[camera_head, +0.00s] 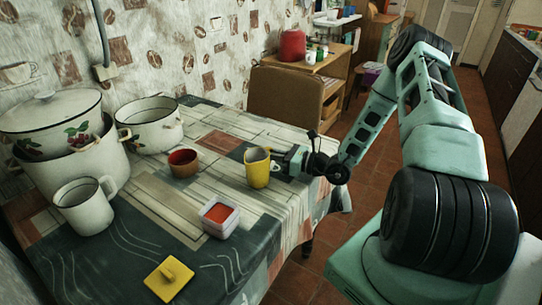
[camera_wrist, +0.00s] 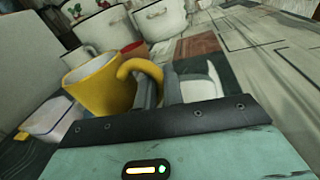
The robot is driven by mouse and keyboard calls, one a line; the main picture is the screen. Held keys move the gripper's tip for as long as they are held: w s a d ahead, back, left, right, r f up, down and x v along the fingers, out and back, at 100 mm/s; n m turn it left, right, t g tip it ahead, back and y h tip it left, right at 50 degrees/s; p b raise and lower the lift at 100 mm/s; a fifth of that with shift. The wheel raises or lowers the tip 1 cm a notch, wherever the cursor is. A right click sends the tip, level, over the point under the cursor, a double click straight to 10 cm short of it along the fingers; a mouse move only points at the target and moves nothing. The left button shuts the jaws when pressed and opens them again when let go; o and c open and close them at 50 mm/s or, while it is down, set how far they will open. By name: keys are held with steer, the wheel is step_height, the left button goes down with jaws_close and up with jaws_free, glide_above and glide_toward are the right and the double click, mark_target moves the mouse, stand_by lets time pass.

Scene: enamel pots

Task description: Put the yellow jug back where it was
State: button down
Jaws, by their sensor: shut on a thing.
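The yellow jug (camera_head: 257,168), with a pale inside, is upright over the right part of the table. It also shows in the wrist view (camera_wrist: 100,88), its curved handle facing my gripper. My gripper (camera_head: 281,161) comes in from the right and is shut on the jug at its handle side. In the wrist view my gripper's fingers (camera_wrist: 176,88) are beside the handle, and the exact grip is partly hidden. I cannot tell whether the jug's base touches the table.
On the table (camera_head: 150,207) stand a reddish-brown bowl (camera_head: 183,163), a white square container (camera_head: 219,217) with red contents, a yellow lid (camera_head: 169,279), a white mug (camera_head: 84,207) and large white pots (camera_head: 150,126). A brown chair (camera_head: 285,100) stands behind. Some tabletop left of the jug is clear.

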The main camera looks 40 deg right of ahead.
steer(key=shift+f, duration=0.2)
steer(key=shift+f, duration=0.15)
steer(key=c, duration=1.5)
jaws_free()
steer(key=shift+s+d, duration=0.15)
steer(key=shift+s, duration=0.05)
steer(key=v, duration=0.7)
steer(key=b+v, duration=0.1)
steer(key=v, duration=0.3)
steer(key=shift+s+d+r, duration=0.1)
steer(key=shift+s+r, duration=0.15)
steer(key=shift+s, duration=0.05)
